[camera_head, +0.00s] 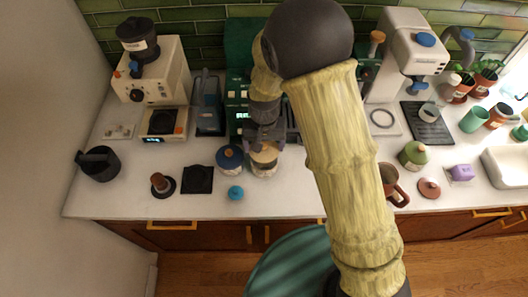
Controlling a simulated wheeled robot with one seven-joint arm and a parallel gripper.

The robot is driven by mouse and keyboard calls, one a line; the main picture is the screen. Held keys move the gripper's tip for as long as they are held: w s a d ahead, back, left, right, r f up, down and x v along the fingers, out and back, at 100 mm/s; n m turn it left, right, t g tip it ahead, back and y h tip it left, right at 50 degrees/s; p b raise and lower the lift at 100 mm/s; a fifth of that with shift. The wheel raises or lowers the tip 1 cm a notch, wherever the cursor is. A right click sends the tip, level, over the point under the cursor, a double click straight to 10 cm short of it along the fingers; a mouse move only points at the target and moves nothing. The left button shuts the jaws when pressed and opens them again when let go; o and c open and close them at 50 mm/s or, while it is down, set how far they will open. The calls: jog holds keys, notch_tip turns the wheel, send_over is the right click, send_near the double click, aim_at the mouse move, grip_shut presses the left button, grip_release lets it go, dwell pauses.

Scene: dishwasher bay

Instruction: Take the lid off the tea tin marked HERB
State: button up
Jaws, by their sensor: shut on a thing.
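A tin with a tan lid (264,156) stands on the white counter near its front edge; its pale body (263,172) shows a little below the lid. My gripper (266,143) points down over this tin and is shut on the tan lid at its top. Whether the lid is apart from the body, I cannot tell. A blue-lidded tin (229,157) stands close on the left. A green tin (413,154) stands farther right. The markings are too small to read, so I cannot tell which is HERB. My arm hides part of the counter.
A small teal object (235,193) lies in front of the tins. A black square mat (198,180) and a dark pitcher (99,163) are to the left. A brown mug (392,184) is right of my arm. The counter front has some free room.

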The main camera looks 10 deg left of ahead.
notch_tip(320, 180, up, 5)
jog(key=shift+r+b, duration=0.1)
jog(key=shift+b, duration=0.3)
dwell(0.4)
